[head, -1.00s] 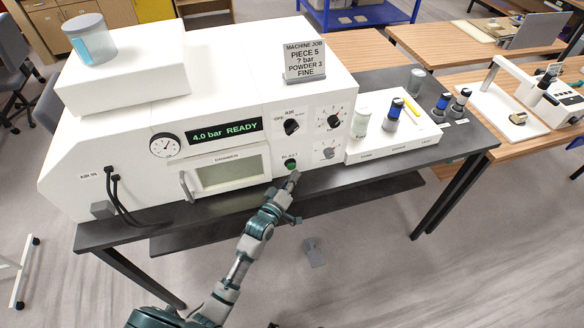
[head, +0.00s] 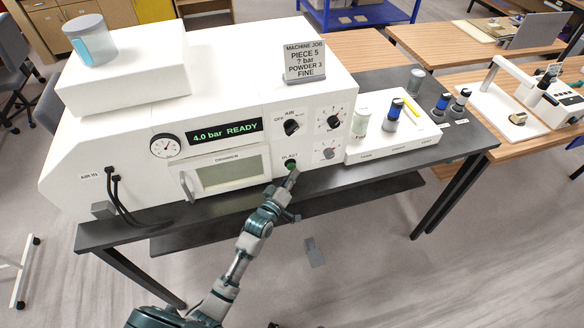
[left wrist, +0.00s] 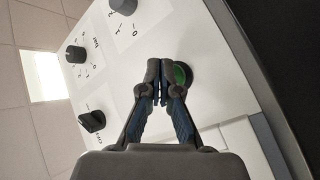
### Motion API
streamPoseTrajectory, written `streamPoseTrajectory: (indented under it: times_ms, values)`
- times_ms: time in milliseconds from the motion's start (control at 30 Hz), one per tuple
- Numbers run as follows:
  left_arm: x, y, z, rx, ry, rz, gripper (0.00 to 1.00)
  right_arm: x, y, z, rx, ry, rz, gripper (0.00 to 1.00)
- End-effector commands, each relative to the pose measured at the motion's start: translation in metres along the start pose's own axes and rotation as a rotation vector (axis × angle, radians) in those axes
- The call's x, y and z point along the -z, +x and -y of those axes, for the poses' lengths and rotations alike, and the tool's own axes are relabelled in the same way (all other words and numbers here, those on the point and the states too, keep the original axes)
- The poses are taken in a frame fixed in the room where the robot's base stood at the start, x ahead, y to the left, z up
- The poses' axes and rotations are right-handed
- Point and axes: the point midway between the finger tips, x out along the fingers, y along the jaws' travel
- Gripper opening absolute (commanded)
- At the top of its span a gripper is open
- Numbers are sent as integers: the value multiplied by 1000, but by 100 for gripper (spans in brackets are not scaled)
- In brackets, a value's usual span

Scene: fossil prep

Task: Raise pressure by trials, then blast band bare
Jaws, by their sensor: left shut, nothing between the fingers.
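The white blasting machine (head: 85,190) stands on a dark table. Its display (head: 225,132) reads "4.0 bar READY". My left gripper (head: 293,176) is shut and empty at the green BLAST button (head: 291,166); the button also shows beside the fingertips in the left wrist view (left wrist: 182,74). I cannot tell whether the fingers touch it. The air knob (head: 291,127), an upper dial (head: 334,121) and a lower dial (head: 328,153) are on the panel. The chamber window (head: 232,173) is closed. The job sign (head: 304,63) reads "PIECE 5, ? bar, POWDER 3, FINE". My right gripper is out of view.
A white tray (head: 425,134) with jars and a yellow marker stands right of the machine. A round gauge (head: 165,146) is left of the display. Floor in front is open.

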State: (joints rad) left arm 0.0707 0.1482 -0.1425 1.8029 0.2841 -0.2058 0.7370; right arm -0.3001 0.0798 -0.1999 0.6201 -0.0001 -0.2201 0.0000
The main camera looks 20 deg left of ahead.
Motion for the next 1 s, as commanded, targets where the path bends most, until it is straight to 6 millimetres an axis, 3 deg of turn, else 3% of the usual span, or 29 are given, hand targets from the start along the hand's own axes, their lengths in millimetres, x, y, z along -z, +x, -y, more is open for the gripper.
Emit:
streamPoseTrajectory:
  times_ms: [1000]
  values:
    - [5,7,5,0,0,0,0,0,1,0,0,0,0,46]
